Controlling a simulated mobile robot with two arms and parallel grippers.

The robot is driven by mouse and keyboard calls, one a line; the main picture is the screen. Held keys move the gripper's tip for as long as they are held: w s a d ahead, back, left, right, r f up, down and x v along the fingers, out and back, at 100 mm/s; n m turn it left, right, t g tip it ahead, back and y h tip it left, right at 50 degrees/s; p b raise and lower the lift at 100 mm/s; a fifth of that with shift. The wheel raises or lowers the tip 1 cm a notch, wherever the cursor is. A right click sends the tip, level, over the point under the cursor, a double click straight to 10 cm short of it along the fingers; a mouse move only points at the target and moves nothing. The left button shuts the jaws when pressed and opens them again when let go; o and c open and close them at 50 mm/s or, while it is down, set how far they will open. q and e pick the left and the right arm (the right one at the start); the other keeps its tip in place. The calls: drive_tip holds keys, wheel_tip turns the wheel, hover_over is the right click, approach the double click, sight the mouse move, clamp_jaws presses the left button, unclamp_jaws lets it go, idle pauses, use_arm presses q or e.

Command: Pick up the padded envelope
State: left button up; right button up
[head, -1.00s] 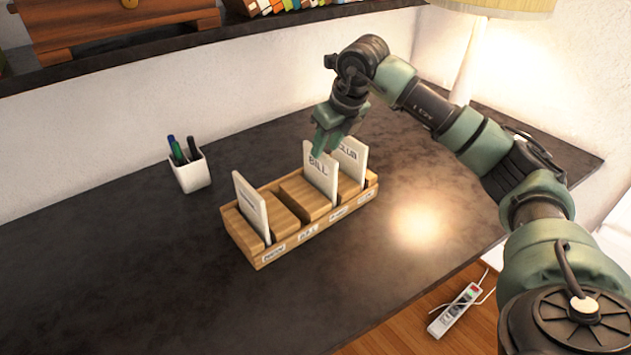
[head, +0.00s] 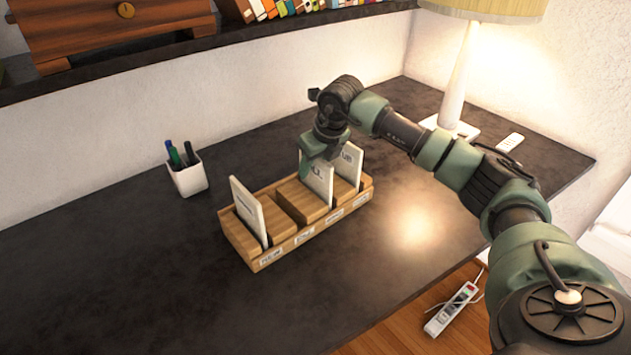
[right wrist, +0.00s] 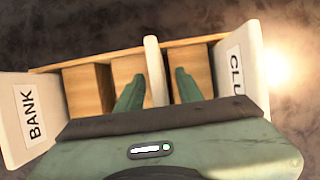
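A wooden sorter (head: 297,240) on the dark desk holds three thick white upright envelopes. The left one (head: 249,212) reads BANK in the right wrist view (right wrist: 28,120). The middle one (head: 321,186) read BILL earlier; its label is now partly covered. The right one (head: 349,162) reads CLUB, partly cut off, in the right wrist view (right wrist: 240,70). I cannot tell which is called the padded envelope. My right gripper (head: 318,155) is at the top of the middle envelope. In the right wrist view its open fingers (right wrist: 158,90) stand on either side of this envelope's edge, with gaps. My left gripper is out of view.
A white pen cup (head: 188,177) stands left of the sorter. A lamp (head: 456,95) and a small white device (head: 510,142) are at the back right. A shelf edge (head: 130,64) runs above the desk. The desk in front of the sorter is clear.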

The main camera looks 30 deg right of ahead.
drive_tip(key=shift+f, duration=0.25)
idle(0.3)
clamp_jaws()
drive_tip(key=shift+r, duration=0.15)
wheel_tip(320, 180, up, 20)
drive_tip(key=shift+r+b, duration=0.15)
drive_tip(key=shift+b, duration=0.3)
idle(0.4)
